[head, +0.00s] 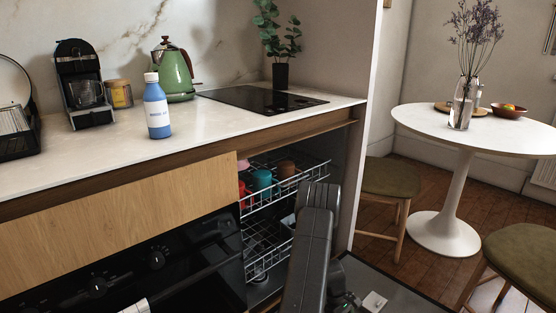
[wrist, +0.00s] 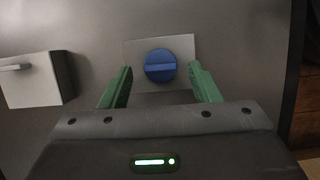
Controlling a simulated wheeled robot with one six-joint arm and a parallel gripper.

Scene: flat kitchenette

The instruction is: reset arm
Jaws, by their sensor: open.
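My gripper (wrist: 160,67) is open, with its two green fingers apart and nothing held between them. In the wrist view, a blue round cap (wrist: 160,66) on a pale square plate shows beyond and between the fingertips, on a grey panel (wrist: 95,35). I cannot tell the gap to it. In the head view, my arm reaches down in front of the open dishwasher (head: 265,232), over its lowered door (head: 400,285). My gripper is mostly hidden there behind the arm and the frame's bottom edge.
The upper rack (head: 290,180) holds several cups. A pale box (wrist: 30,80) stands out from the panel left of my gripper. The counter (head: 215,125) bears a blue bottle (head: 157,108), a green kettle (head: 177,75) and a coffee machine (head: 82,85). A round table (head: 430,125) and stools stand right.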

